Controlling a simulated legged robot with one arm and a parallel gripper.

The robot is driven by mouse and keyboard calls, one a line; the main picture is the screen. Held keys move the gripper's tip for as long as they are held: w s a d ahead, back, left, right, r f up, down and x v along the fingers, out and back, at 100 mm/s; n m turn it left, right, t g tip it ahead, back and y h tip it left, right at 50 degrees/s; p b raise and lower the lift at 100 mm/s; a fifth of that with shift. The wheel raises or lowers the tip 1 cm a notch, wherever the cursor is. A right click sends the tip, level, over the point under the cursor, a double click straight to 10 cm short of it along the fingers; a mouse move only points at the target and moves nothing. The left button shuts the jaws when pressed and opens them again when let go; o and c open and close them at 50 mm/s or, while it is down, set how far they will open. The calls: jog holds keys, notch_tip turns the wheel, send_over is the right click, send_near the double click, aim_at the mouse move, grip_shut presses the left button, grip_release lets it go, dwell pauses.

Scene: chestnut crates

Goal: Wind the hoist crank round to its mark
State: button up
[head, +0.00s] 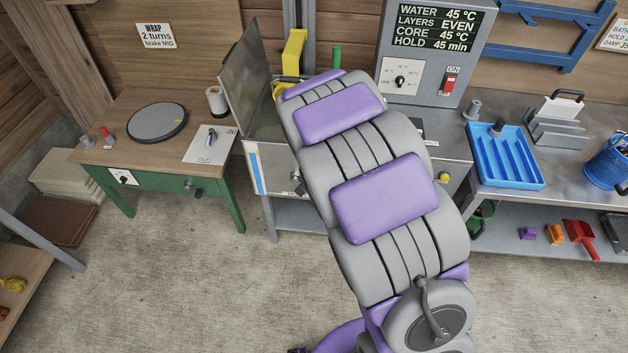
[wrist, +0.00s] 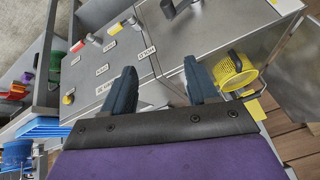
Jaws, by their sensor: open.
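My gripper (wrist: 160,72) shows in the wrist view with its two dark fingers apart and nothing between them. It is above the grey metal top of the tank unit. In the head view it is hidden behind my arm. The yellow hoist arm (head: 294,50) stands at a grey post at the back. An upright green grip (head: 337,57) is just right of it; I cannot tell whether it belongs to the crank. The crank's mark cannot be made out. A yellow basket (wrist: 236,70) is right of my fingers in the wrist view, apart from them.
A raised metal lid (head: 250,75) stands left of the hoist. A control box (head: 433,50) with a display stands behind to the right. A blue tray (head: 505,158) is on the right bench. The green-framed table (head: 160,185) is at left. The concrete floor in front is clear.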

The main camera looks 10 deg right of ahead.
jog(key=w+f+m+t+h+p, duration=0.1)
jog(key=w+f+m+t, duration=0.15)
jog(key=w+f, duration=0.35)
jog(key=w+f+m+t+h+p, duration=0.1)
jog(key=w+f+t+h+p, duration=0.2)
jog(key=f, duration=0.6)
jog(key=s+a+f+m+t+p, duration=0.2)
jog(key=s+a+f+t, duration=0.4)
jog(key=s+f, duration=0.45)
jog(key=shift+g+h, duration=0.25)
jog(key=shift+h, duration=0.05)
jog(key=b+x, duration=0.2)
jog(key=x, duration=0.3)
jog(key=b+x, duration=0.2)
jog(key=x, duration=0.3)
jog(key=r+b+x, duration=0.1)
jog(key=b+x, duration=0.2)
jog(key=x, duration=0.2)
jog(key=shift+d, duration=0.35)
jog(key=shift+w+d+r, duration=0.15)
jog(key=shift+w+d, duration=0.05)
jog(key=shift+w, duration=0.35)
jog(key=shift+c, duration=0.2)
grip_shut()
